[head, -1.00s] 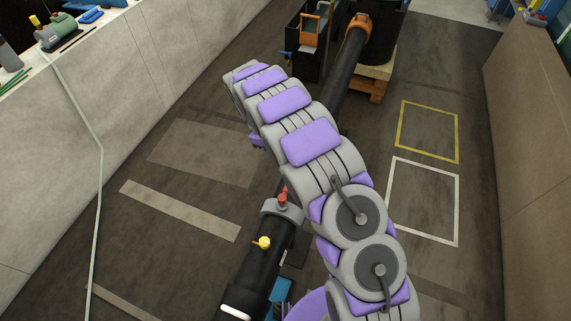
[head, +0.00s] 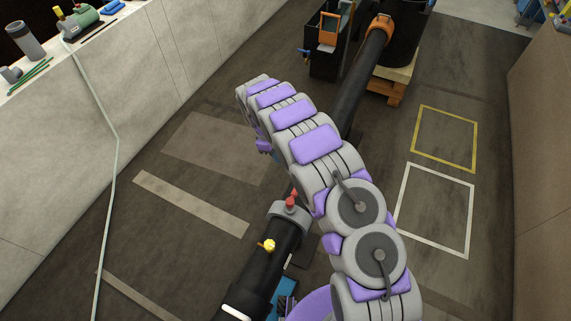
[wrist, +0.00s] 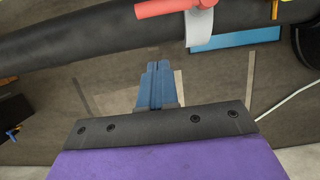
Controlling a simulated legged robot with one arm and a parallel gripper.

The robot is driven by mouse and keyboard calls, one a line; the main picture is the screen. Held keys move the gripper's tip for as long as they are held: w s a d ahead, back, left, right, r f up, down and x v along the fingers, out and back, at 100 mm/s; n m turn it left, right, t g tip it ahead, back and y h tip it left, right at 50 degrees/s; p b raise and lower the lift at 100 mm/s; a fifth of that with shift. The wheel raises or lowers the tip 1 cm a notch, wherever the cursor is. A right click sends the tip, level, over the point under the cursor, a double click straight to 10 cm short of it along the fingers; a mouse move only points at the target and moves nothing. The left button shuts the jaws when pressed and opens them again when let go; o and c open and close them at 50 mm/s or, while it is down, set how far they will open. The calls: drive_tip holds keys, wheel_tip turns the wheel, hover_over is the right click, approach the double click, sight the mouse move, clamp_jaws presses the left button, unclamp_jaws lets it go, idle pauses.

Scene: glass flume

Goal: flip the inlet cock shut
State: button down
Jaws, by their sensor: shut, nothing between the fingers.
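A black pipe (head: 262,268) runs up the middle of the head view, partly hidden by my arm. A red-handled cock (head: 291,201) sits at its grey collar (head: 288,211). A yellow cock (head: 268,245) sits lower on the pipe. No label shows which is the inlet cock. In the wrist view, a red bar-like handle (wrist: 165,7) lies along the black pipe (wrist: 80,43) beside a pale collar (wrist: 199,28), cut by the top edge. My gripper (wrist: 158,66) has its blue fingers together and empty, below the pipe and apart from the handle in the picture.
A black tank (head: 330,65) and a drum on a wooden pallet (head: 388,85) stand at the back. A brown wall (head: 540,130) is right. Floor with yellow and white outlines is open.

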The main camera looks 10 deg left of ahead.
wheel_tip(320, 180, down, 8)
drive_tip(key=s, duration=0.1)
drive_tip(key=d+m, duration=0.1)
drive_tip(key=d, duration=0.1)
drive_tip(key=s+d+f, duration=0.1)
drive_tip(key=d, duration=0.2)
drive_tip(key=d+m, duration=0.1)
drive_tip(key=d, duration=0.1)
drive_tip(key=shift+s+d+f+m+g+b, duration=0.2)
drive_tip(key=shift+d+f+m+g+b, duration=0.05)
drive_tip(key=shift+d+m+g+b, duration=0.1)
drive_tip(key=s+d+m+g+y, duration=0.1)
drive_tip(key=s+d+m+y, duration=0.3)
drive_tip(key=m, duration=1.1)
drive_tip(key=shift+s+d+m+y, duration=0.35)
drive_tip(key=shift+s+d, duration=1.1)
drive_tip(key=shift+s, duration=1.25)
